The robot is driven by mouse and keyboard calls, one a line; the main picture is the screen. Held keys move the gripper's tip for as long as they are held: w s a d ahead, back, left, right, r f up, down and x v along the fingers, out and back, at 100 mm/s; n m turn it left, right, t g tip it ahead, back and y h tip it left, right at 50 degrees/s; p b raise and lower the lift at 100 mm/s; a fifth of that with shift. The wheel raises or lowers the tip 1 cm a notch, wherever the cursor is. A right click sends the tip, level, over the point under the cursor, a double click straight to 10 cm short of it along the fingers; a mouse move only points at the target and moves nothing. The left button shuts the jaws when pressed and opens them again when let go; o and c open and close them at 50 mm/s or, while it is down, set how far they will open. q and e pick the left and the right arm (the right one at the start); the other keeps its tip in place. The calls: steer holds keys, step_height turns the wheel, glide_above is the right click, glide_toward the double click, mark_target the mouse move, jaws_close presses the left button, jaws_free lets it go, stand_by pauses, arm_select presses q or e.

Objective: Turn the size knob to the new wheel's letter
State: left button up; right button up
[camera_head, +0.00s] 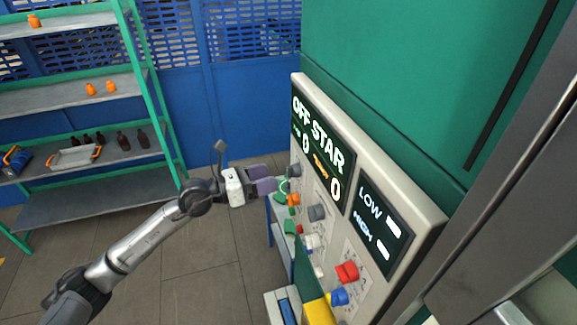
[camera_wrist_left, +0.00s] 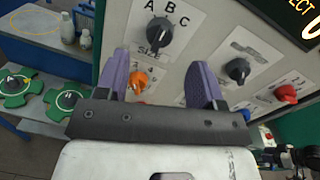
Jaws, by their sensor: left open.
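The dark size knob (camera_wrist_left: 158,33) is on the pale control panel, with A, B and C printed around its top and SIZE below. I cannot tell surely which letter it points at. In the head view the size knob (camera_head: 295,170) is at the panel's upper left. My left gripper (camera_head: 268,180) has purple fingers, open and empty, close to the panel. In the wrist view its fingertips (camera_wrist_left: 161,60) are just below the size knob and apart from it. Two green star-shaped wheels (camera_wrist_left: 68,97) with dark hubs lie at the left; I cannot read any letter on them.
Near the fingers is an orange knob (camera_wrist_left: 138,80). Another dark knob (camera_wrist_left: 237,70), a red knob (camera_head: 347,271) and a blue knob (camera_head: 338,297) are also on the panel. A display (camera_head: 318,140) reads OFF STAR. A shelf rack (camera_head: 95,190) with bottles stands at the left.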

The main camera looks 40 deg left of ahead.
mark_target(288, 172)
arm_select(q)
steer(key=p+x, duration=0.1)
steer(key=x, duration=0.3)
steer(key=shift+w+d+r, duration=0.15)
steer(key=shift+w, duration=0.2)
steer(key=shift+p+x, duration=0.35)
steer(key=shift+x, duration=0.45)
steer(key=c, duration=0.9)
steer(key=shift+f+m+b, duration=0.3)
steer(key=shift+m+b, duration=0.6)
steer(key=shift+b, duration=0.25)
steer(key=m+b, duration=0.5)
steer(key=b, duration=0.2)
steer(key=shift+d+f+m+h, duration=0.1)
steer(key=shift+m+h, duration=0.2)
steer(key=shift+r+m+b, duration=0.25)
steer(key=shift+m+b, duration=0.75)
steer(key=shift+b, duration=0.15)
